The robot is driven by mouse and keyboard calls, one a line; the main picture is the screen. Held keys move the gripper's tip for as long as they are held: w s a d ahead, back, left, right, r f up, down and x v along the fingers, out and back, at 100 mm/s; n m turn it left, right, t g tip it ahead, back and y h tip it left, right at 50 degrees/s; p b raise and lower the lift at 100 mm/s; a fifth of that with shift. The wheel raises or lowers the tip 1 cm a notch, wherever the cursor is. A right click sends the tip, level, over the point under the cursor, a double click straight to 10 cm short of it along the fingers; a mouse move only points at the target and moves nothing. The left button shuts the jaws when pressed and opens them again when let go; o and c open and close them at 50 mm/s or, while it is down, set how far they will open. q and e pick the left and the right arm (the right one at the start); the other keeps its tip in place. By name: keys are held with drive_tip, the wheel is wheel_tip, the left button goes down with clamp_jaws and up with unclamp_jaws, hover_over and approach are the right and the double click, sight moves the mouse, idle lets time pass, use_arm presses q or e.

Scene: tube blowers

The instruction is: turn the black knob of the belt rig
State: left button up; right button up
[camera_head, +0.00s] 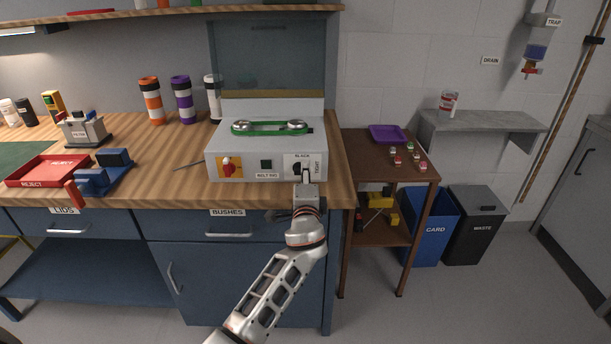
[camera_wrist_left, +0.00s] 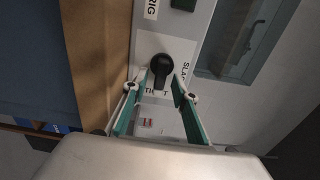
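The belt rig (camera_head: 235,155) is a pale grey box on the wooden bench, with a green belt (camera_head: 270,128) around two pulleys on top. Its black knob (camera_head: 297,169) is on the front face at the right, by SLACK and TIGHT labels. In the left wrist view the knob (camera_wrist_left: 161,66) shows close up, its handle overlapping the middle of the TIGHT label. My left gripper (camera_head: 305,179) is in front of the knob. In the wrist view its teal-padded fingers (camera_wrist_left: 161,86) are apart on either side of the handle; contact cannot be told. My right gripper is not in view.
A red switch (camera_head: 228,167) and a dark green button (camera_head: 266,164) sit left of the knob. A blue clamp-like fixture (camera_head: 103,175) and a red reject tray (camera_head: 48,171) lie farther left. A brown side table (camera_head: 362,150) stands right of the bench.

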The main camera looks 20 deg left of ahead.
use_arm(q)
drive_tip(key=shift+s, duration=0.1)
drive_tip(key=v, duration=1.2)
drive_tip(key=s+a+f+n+g+h, duration=0.1)
drive_tip(key=s+f+n+g+h, duration=0.1)
drive_tip(key=s+f, duration=0.6)
drive_tip(key=s+f+n+g+h, duration=0.2)
drive_tip(key=s+f, duration=0.1)
drive_tip(key=f, duration=0.8)
drive_tip(key=s+a+f+n+g+h, duration=0.1)
drive_tip(key=s+f+n, duration=0.2)
drive_tip(key=s, duration=0.7)
drive_tip(key=s+f+n+g+h, duration=0.1)
drive_tip(key=s+f+n+h, duration=0.1)
drive_tip(key=s+f, duration=0.6)
drive_tip(key=shift+s+a+n+g+h, duration=0.35)
drive_tip(key=shift+s+n, duration=0.55)
drive_tip(key=shift+s, duration=0.3)
